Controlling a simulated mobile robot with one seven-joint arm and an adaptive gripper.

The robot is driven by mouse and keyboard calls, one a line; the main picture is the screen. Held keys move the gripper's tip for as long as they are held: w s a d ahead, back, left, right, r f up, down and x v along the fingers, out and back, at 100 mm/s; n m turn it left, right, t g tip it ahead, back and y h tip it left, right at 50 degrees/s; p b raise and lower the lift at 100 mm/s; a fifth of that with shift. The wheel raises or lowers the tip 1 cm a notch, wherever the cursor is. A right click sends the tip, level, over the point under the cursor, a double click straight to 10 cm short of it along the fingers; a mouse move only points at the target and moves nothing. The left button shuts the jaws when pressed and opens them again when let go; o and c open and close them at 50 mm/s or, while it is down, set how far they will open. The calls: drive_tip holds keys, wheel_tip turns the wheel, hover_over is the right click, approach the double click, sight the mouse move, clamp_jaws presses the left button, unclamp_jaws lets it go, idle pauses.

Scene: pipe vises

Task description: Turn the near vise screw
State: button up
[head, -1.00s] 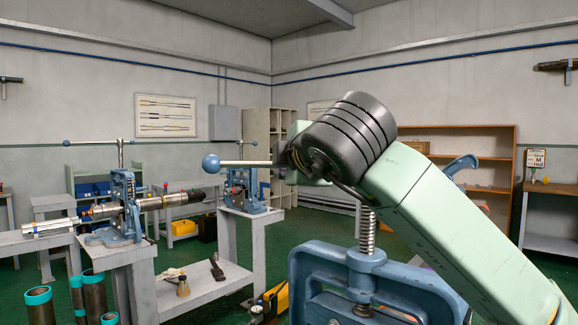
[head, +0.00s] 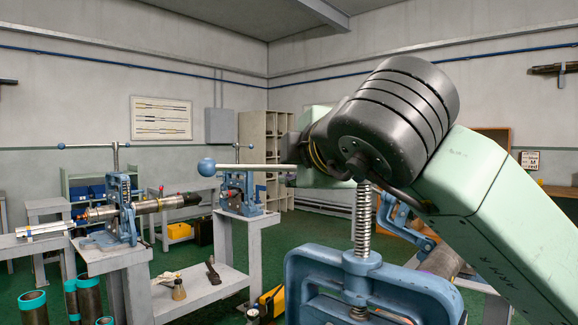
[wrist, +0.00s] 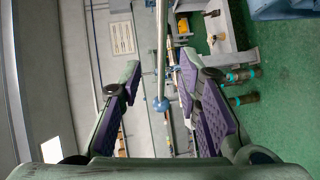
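The near vise is a blue frame (head: 372,268) at the lower middle of the head view, with an upright threaded screw (head: 362,225). A pale handle bar (head: 245,167) with a blue ball end (head: 206,166) sticks out to the left at the screw's top. My wrist hides the bar's right part and the screw head. In the wrist view my gripper (wrist: 159,66) is open, its purple-padded fingers apart. The bar (wrist: 161,50) and ball (wrist: 160,104) show in the gap between them, touching neither pad. How deep the bar lies between the fingers I cannot tell.
Another blue vise (head: 122,205) holds a pipe on a grey bench at the left, and a further vise (head: 240,190) stands behind it. Pipes with teal ends (head: 33,302) stand at the lower left. Space around the handle's ball end looks free.

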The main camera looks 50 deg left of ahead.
drive_tip(key=v, duration=0.4)
idle(0.6)
